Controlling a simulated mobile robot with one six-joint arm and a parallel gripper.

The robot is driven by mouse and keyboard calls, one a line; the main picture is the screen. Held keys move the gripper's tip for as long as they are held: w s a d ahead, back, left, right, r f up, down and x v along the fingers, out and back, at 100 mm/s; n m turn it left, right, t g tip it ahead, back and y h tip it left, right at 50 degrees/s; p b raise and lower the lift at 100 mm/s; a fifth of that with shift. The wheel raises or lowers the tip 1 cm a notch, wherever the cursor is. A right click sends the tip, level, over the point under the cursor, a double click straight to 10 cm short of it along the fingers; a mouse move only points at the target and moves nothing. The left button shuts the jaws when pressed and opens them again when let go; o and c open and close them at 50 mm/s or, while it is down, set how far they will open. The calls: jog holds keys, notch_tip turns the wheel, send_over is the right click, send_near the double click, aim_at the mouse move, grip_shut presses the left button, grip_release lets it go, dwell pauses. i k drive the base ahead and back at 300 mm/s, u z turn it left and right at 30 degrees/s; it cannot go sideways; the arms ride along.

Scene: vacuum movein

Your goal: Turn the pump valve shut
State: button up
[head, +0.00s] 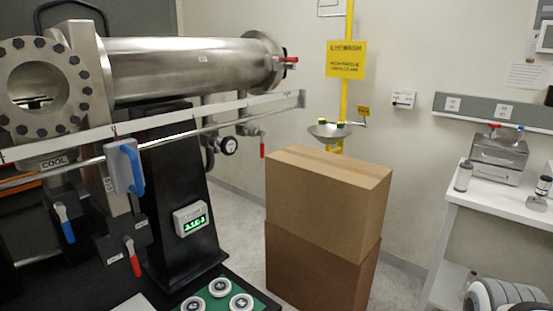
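Several valve handles show on the steel vacuum apparatus (185,68); I cannot tell which is the pump valve. A red lever (132,260) hangs down at the lower left, beside a small dark label that is unreadable. A blue lever (66,224) hangs to its left, tilted slightly. Another red lever (262,148) hangs below the right end of the tube, near a round gauge (228,145). A red handle (290,60) sticks out at the tube's right end. My gripper is not in view.
Two stacked cardboard boxes (320,190) stand right of the apparatus. A blue-handled grey block (125,168) hangs at the front rail. A green mat (258,301) with round white pieces lies below the display (191,219). A white bench (490,204) stands right; floor shows between.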

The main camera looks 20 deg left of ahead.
aim_at(229, 145)
jog(key=k, duration=1)
jog(key=u, duration=0.7)
jog(key=i, duration=0.95)
